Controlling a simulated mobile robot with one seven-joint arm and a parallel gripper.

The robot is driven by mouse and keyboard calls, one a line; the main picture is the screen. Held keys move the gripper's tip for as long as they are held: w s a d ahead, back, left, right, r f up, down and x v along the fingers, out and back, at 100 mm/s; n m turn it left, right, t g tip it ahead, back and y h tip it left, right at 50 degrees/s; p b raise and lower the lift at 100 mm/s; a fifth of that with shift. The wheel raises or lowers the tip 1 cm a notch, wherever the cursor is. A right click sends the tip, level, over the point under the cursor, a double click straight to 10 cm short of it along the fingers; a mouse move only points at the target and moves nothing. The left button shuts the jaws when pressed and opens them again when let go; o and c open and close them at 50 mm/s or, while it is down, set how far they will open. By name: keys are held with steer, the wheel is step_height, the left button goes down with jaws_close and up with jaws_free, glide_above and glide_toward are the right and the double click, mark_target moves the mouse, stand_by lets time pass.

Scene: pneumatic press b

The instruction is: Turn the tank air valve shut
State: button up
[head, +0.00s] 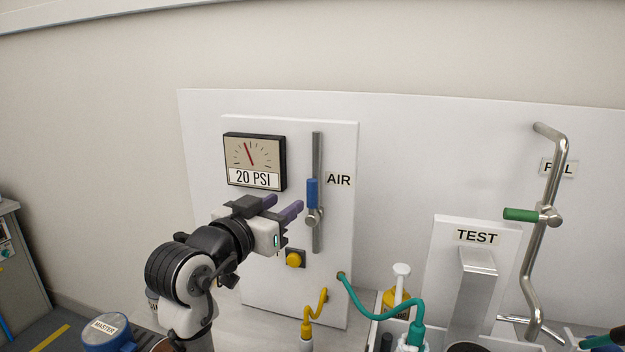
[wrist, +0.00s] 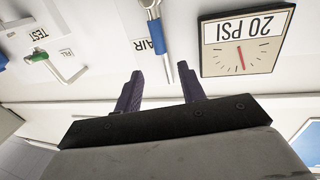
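The tank air valve has a blue handle (head: 312,193) on a vertical metal pipe (head: 317,150), beside the AIR label (head: 339,180). The handle points up, in line with the pipe, above its round pivot. My gripper (head: 284,204) is open and empty, with two purple fingers apart, just left of the handle in the head view. The wrist view is upside down. There the blue handle (wrist: 158,38) and the pipe lie beyond the gap between my open fingers (wrist: 161,84). I see no contact with the handle.
A gauge (head: 255,161) reading 20 PSI is mounted left of the pipe. A yellow button (head: 294,259) sits below my gripper. Yellow and teal hoses (head: 372,310) run below the panel. A TEST block (head: 477,237) and a green-handled valve (head: 521,215) stand at right.

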mark_target(309, 187)
steer(key=p+x, duration=0.3)
steer(key=x, duration=0.8)
steer(key=shift+w+d, duration=0.15)
steer(key=shift+w, duration=0.1)
steer(key=shift+c, duration=0.3)
jaws_close()
